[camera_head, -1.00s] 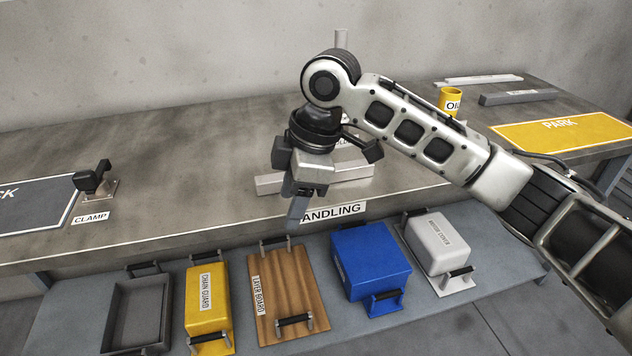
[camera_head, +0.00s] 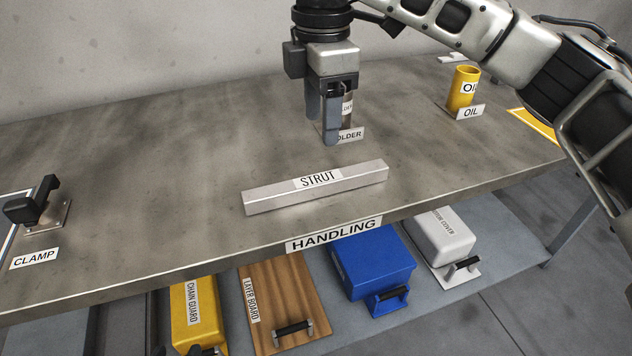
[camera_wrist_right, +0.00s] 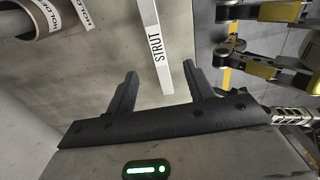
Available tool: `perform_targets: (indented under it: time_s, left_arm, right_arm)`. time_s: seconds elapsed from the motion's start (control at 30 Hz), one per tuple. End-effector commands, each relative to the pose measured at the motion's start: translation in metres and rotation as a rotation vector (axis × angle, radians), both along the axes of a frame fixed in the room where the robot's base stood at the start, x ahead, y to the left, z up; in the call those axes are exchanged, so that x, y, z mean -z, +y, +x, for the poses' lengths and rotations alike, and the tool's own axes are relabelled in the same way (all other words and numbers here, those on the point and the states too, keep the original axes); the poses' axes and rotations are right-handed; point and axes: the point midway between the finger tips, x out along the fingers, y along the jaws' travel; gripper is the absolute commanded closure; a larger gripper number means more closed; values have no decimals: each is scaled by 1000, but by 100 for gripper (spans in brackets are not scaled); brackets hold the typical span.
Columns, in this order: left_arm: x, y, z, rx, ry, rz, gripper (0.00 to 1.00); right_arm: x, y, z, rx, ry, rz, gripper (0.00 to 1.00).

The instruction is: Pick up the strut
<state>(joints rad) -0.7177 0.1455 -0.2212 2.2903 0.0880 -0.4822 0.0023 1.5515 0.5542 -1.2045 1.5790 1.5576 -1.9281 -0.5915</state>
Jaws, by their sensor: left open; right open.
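The strut (camera_head: 350,182) is a light grey square bar with a "STRUT" label. It lies flat on the bench top near the front edge, above the "HANDLING" sign. My right gripper (camera_head: 325,125) points down above the bench, open and empty. In the head view its fingertips appear just behind the strut and apart from it. In the right wrist view the strut (camera_wrist_right: 149,45) runs lengthwise between the two open fingers (camera_wrist_right: 160,73), beyond their tips. My left gripper is not in view.
The holder (camera_head: 347,122) stands behind my right gripper, partly hidden. A black clamp (camera_head: 35,205) is at the left and a yellow oil cup (camera_head: 463,88) at the right. Below are a chain guard (camera_head: 196,310), layer board (camera_head: 280,295) and blue box (camera_head: 372,262).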

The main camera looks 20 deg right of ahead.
Motion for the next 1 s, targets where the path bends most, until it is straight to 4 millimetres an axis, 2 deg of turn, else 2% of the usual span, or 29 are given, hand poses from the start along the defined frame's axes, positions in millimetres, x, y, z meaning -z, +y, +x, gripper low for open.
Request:
perform_targets:
  time_s: [0.03,0.1,0.23,0.47,0.7,0.8,1.0]
  left_arm:
    - [6,0,-2,1,6,2,57]
    - [9,0,-4,3,9,3,57]
    - [11,0,-6,5,9,3,57]
    - [14,-2,-6,11,14,2,57]
    - [27,-7,0,24,26,-5,57]
    - [33,-9,0,29,41,-6,57]
    - [38,-9,1,32,52,-4,57]
  right_arm:
    - [15,-1,-1,1,3,-2,47]
    - [30,-1,0,1,2,-2,47]
    - [50,0,0,1,0,0,47]
    - [66,0,1,1,-1,0,47]
    - [101,1,6,0,0,-2,47]
    - [110,1,6,0,-2,-1,47]
    - [113,2,6,0,-2,0,47]
